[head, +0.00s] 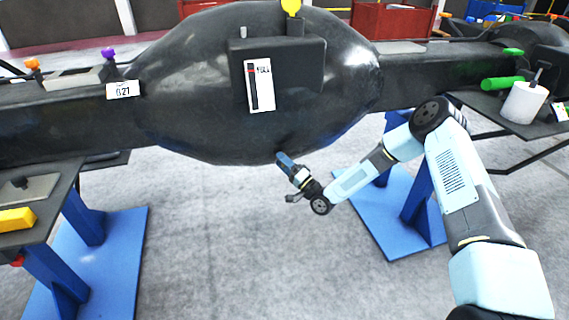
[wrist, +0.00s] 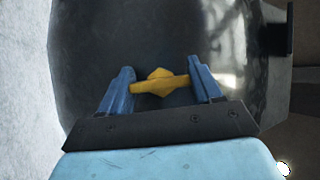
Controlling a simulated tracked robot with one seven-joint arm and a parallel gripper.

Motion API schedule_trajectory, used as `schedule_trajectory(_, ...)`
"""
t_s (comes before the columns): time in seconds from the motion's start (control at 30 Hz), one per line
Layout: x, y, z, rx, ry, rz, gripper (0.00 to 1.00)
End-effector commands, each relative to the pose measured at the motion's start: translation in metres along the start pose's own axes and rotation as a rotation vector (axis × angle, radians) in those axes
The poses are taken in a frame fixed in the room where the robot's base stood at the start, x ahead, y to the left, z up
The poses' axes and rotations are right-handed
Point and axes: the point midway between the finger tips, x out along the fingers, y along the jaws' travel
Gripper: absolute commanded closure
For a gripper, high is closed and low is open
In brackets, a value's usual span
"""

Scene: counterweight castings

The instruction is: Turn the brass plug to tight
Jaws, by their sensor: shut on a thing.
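The brass plug (wrist: 160,82) shows in the wrist view as a yellow-gold winged piece against the black casting. My gripper (wrist: 161,85) has its two blue fingers on either side of the plug's wings and is shut on it. In the head view my gripper (head: 283,158) reaches up to the underside of the large black axle-shaped casting (head: 200,90). The plug is hidden there by the casting and my gripper. A white card (head: 260,85) with a dark bar and a red mark hangs on the casting's front box; its lettering is too small to read surely.
Blue stands (head: 85,215) and (head: 415,195) carry the casting at left and right. A side table at left holds a yellow block (head: 17,219). A side table at right holds a white cup (head: 523,102) and a green cylinder (head: 502,84). The floor below my gripper is clear.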

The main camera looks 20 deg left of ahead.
Motion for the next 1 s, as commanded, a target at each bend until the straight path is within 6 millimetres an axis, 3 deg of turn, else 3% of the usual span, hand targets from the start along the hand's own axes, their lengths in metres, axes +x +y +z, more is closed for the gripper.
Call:
schedule_trajectory(0.03, -0.0027, 0.0043, -0.0095, 0.009, 0.015, -0.003, 0.67)
schedule_trajectory(0.77, -0.0028, 0.0045, -0.0102, 0.081, 0.014, -0.048, 0.67)
schedule_trajectory(0.8, -0.0029, 0.0045, -0.0102, 0.081, 0.014, -0.048, 0.34)
schedule_trajectory(1.0, -0.0023, 0.0035, -0.0099, 0.082, 0.014, -0.05, 0.15)
